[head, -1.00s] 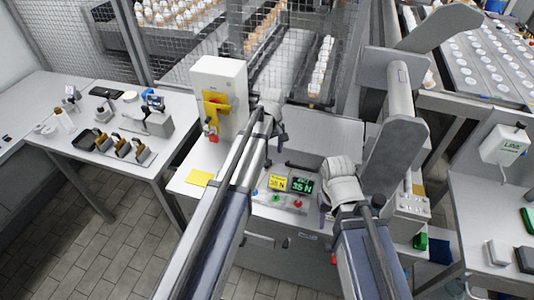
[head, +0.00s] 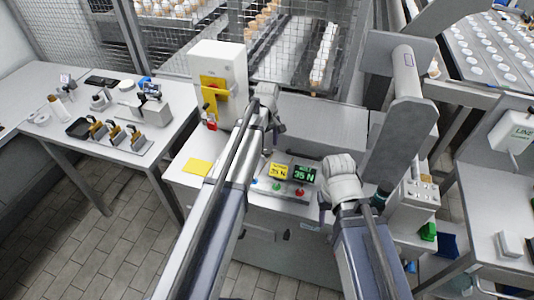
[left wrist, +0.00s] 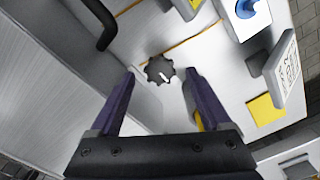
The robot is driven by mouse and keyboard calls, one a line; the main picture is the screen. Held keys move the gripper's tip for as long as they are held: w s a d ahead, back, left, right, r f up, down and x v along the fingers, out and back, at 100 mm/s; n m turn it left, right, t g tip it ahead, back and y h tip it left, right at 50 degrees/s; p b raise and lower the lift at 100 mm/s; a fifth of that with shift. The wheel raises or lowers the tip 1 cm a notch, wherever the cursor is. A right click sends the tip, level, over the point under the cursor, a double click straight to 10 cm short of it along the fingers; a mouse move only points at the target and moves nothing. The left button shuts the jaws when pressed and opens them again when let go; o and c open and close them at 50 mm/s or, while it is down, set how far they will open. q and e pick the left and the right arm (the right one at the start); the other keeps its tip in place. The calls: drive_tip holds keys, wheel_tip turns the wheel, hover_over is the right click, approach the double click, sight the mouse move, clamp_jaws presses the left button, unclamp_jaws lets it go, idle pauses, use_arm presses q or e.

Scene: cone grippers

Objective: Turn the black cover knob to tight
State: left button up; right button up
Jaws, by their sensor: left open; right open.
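The black knob (left wrist: 160,70) has a scalloped rim and a white pointer mark that points to the lower right in the left wrist view. It sits on a light grey panel. My left gripper (left wrist: 160,86) is open, with its purple fingers either side of the knob in the picture; I see no contact. In the head view my left gripper (head: 268,138) is mostly behind its own arm, and the knob is hidden there. My right gripper (head: 323,208) is over the front right of the bench; its fingers are barely visible.
A yellow display and a green display (head: 304,174) stand on the bench above coloured buttons. A white cabinet (head: 220,75) with a yellow plate stands behind a yellow sheet (head: 197,167). A side table (head: 75,150) holds tools.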

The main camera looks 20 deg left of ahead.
use_arm(q)
drive_tip(key=shift+f+b, duration=0.4)
drive_tip(key=shift+f, duration=0.4)
clamp_jaws()
